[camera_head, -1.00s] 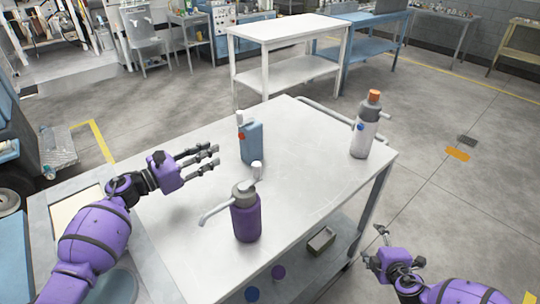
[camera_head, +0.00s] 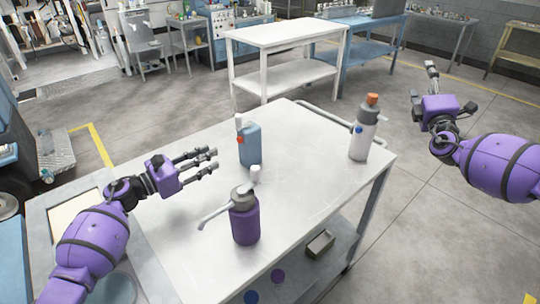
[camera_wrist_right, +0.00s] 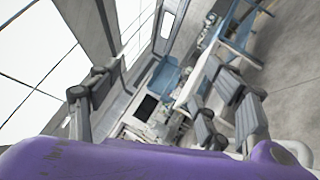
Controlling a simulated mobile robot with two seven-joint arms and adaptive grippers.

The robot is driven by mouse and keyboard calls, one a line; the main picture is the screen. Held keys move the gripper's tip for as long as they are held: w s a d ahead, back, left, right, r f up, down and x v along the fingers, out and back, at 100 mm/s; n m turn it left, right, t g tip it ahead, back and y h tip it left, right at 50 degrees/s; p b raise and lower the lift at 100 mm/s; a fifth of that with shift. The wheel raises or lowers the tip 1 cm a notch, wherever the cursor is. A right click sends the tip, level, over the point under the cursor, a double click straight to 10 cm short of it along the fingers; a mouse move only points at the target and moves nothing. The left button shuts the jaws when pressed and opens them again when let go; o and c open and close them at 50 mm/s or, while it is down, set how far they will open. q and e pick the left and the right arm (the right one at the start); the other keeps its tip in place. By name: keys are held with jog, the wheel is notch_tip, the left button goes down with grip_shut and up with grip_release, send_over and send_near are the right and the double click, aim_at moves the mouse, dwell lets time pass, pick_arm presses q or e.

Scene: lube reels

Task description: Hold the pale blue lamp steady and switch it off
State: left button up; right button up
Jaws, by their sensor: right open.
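The pale blue lamp (camera_head: 250,146) stands upright on the white table, with a white upper part and a red button-like spot on its left side. My left gripper (camera_head: 208,160) is open and empty, just left of the lamp, its fingers pointing towards it with a small apparent gap. My right gripper (camera_head: 430,82) is raised beyond the table's right side, far from the lamp. In the right wrist view its fingers (camera_wrist_right: 160,98) are spread with nothing between them. The lamp cannot be made out in that view.
On the table (camera_head: 300,190), a purple pump bottle (camera_head: 244,222) with a long spout stands in front of the lamp. A grey bottle with an orange cap (camera_head: 362,138) stands at the right. A grey box (camera_head: 320,243) lies on the lower shelf. The table's middle is clear.

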jog(key=w+a+f+m+g+y, duration=0.1)
jog(key=w+a+m+g+y, duration=0.2)
jog(key=a+m, duration=1.15)
jog(key=w+a+f+m+g+y, duration=0.1)
jog(key=w+a+m+g+y, duration=0.15)
jog(key=a+m, duration=1.2)
jog(key=m+g+y, duration=0.1)
jog(key=m+y, duration=0.9)
jog(key=m, duration=0.7)
send_near(255, 145)
jog(key=x, duration=0.3)
jog(key=shift+w+r, duration=0.15)
jog(key=shift+w, duration=0.25)
jog(key=shift+s+a+m, duration=0.15)
jog(key=shift+s+m, duration=0.05)
jog(key=shift+m, duration=0.1)
jog(key=shift+w+a, duration=0.15)
jog(key=x, duration=0.7)
jog(key=shift+w+f, duration=0.15)
jog(key=shift+f, duration=0.05)
